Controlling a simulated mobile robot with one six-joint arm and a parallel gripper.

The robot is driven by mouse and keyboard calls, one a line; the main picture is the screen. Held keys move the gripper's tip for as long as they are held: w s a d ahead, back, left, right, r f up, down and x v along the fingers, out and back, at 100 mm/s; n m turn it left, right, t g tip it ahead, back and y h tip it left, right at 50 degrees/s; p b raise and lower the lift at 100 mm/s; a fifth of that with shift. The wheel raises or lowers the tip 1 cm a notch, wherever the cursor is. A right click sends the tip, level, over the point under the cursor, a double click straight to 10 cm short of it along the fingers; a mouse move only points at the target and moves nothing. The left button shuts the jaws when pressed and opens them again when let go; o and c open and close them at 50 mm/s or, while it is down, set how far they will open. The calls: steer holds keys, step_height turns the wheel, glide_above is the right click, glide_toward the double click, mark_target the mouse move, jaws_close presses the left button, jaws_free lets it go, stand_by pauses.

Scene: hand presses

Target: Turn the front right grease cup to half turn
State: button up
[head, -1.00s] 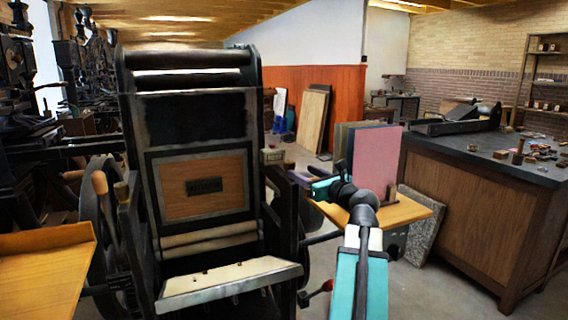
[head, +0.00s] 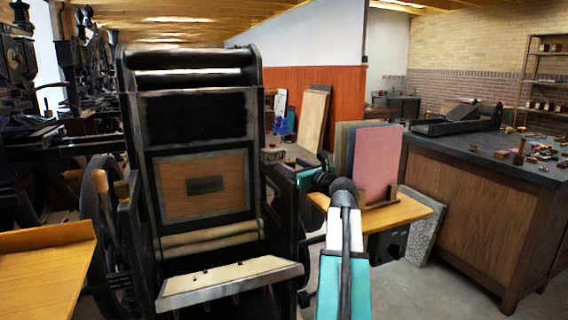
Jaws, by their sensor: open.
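The press (head: 205,130) stands upright in front of me, black with a wooden panel and a slanted pale board low in front. I cannot make out the front right grease cup; my wrist covers part of the press's right side frame. My arm reaches up from the bottom, and my gripper (head: 299,174) is at its far end, beside that right side. The gripper is open, but its fingers are small and hard to make out. I cannot tell whether it touches anything.
A wooden side table (head: 405,212) with upright pink and dark boards (head: 377,160) stands just right of my arm. A dark-topped cabinet (head: 470,205) is further right. A wooden feed board (head: 45,258) is at the left.

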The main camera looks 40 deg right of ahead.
steer(key=shift+x, duration=2.8)
steer(key=c, duration=0.9)
steer(key=shift+s+a, duration=0.1)
steer(key=shift+a, duration=0.1)
steer(key=shift+c, duration=0.7)
steer(key=shift+d, duration=0.15)
steer(key=shift+r+h+p, duration=0.1)
steer(key=shift+h+p, duration=0.2)
steer(key=shift+p, duration=0.25)
